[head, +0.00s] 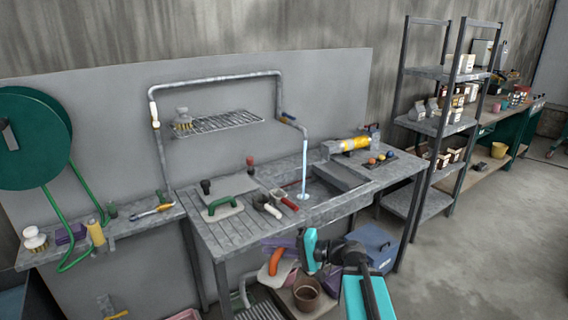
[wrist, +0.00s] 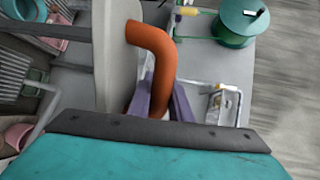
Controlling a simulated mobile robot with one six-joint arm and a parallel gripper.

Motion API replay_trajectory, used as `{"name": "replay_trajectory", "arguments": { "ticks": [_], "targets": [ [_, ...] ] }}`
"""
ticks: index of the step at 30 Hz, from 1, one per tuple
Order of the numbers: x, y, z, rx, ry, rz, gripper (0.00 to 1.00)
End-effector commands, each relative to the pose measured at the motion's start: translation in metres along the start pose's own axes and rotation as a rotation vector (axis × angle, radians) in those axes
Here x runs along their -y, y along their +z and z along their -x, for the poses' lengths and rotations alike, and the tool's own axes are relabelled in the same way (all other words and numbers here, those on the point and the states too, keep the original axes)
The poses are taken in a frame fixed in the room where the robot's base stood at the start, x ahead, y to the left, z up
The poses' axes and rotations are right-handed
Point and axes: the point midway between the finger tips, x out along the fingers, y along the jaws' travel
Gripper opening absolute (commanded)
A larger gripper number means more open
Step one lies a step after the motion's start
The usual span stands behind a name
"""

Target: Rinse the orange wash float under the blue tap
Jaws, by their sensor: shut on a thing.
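The wash float has an orange bent handle (head: 275,262) and a pale flat plate; it shows in front of the bench. In the wrist view the orange handle (wrist: 160,50) lies between the purple fingers of my gripper (wrist: 160,98), which is shut on it, with the pale plate (wrist: 118,60) to the left. In the head view my gripper (head: 283,243) is partly hidden by my wrist. A stream of water (head: 304,165) falls from the pipe's end, apart from the float.
A green-handled float (head: 220,204), a red-handled tool (head: 285,199) and other hand tools lie on the bench (head: 220,232) left of the sink. A wire rack (head: 225,122) with a brush hangs above. A brown bucket (head: 307,293) and blue box (head: 375,245) stand below.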

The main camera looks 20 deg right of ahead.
Motion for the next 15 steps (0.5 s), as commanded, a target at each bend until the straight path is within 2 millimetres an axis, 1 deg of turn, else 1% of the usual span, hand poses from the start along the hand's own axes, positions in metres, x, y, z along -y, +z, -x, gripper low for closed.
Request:
{"name": "replay_trajectory", "arguments": {
  "ticks": [1, 15],
  "targets": [
    [0.014, 0.000, 0.003, 0.000, -0.001, 0.000, 0.00],
    [0.081, -0.001, 0.019, -0.002, -0.001, -0.001, 0.00]
  ]
}}
